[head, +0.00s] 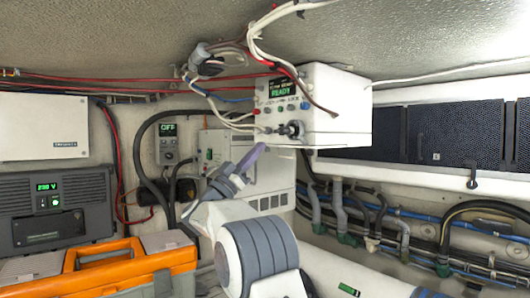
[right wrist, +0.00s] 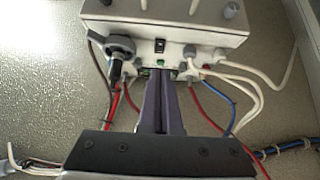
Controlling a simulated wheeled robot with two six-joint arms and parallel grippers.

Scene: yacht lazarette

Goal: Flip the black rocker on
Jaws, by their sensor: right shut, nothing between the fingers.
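The white control box (head: 335,100) hangs under the ceiling, with a lit green READY display (head: 281,90). In the right wrist view the black rocker (right wrist: 161,46) is a small dark switch in a light face of this box (right wrist: 205,41). I cannot tell which way it is tipped. I cannot make the rocker out in the head view. My right gripper (head: 259,150) is shut and empty, its purple fingers just below the box. In the right wrist view its fingertips (right wrist: 160,82) point at the box, just short of a green part (right wrist: 160,63) below the rocker. My left gripper is out of view.
White, red and blue cables (head: 225,85) crowd the box's left side. A wall unit (head: 168,148) shows OFF. A grey power unit (head: 88,203) and an orange toolbox (head: 125,268) stand at the left. Pipes and hoses (head: 400,225) run along the right wall.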

